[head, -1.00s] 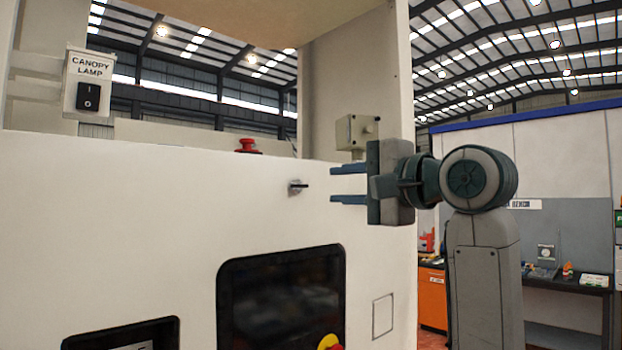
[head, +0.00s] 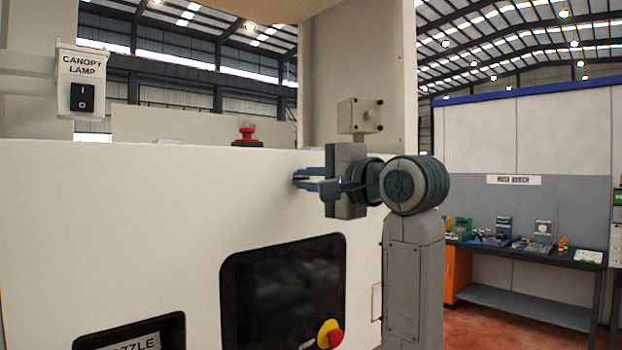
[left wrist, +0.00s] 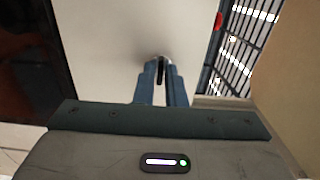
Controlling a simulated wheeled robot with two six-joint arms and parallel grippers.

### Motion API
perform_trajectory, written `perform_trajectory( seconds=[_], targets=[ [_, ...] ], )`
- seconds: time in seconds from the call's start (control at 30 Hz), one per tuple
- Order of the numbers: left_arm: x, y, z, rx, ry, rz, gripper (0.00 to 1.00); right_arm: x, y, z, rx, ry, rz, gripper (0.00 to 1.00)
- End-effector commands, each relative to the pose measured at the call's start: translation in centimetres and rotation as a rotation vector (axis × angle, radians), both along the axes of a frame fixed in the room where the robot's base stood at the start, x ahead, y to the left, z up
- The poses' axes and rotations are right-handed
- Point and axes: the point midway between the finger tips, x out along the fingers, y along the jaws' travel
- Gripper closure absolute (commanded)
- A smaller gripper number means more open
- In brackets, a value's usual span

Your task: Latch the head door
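The head door (head: 150,215) is the large white panel in the head view, and its front looks flat. The door latch is a small dark handle on a grey round base; it shows between the fingertips in the left wrist view (left wrist: 160,72). In the head view my fingers mostly cover it. My left gripper (head: 303,179) is at the latch, its fingers drawn close together on either side of the handle, shut on it. It also shows in the left wrist view (left wrist: 161,75). My right gripper is in neither view.
A dark screen (head: 285,290) with a red and yellow emergency button (head: 330,335) sits below the latch. A red button (head: 247,137) and a grey box (head: 359,117) stand behind the panel's top edge. The canopy lamp switch (head: 82,90) is upper left. A workbench (head: 540,252) stands far right.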

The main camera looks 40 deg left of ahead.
Motion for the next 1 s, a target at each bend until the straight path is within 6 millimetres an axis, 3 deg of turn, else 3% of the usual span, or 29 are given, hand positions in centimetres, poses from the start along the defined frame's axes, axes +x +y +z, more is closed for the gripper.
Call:
perform_trajectory(
  seconds=[0.53,1.0],
  targets=[
    [0.0,0.0,-0.2,0.006,0.072,0.0,1.0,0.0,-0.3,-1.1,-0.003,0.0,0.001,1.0],
    [0.0,0.0,-0.4,0.039,0.457,0.0,1.0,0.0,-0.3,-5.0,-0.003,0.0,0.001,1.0]
  ],
)
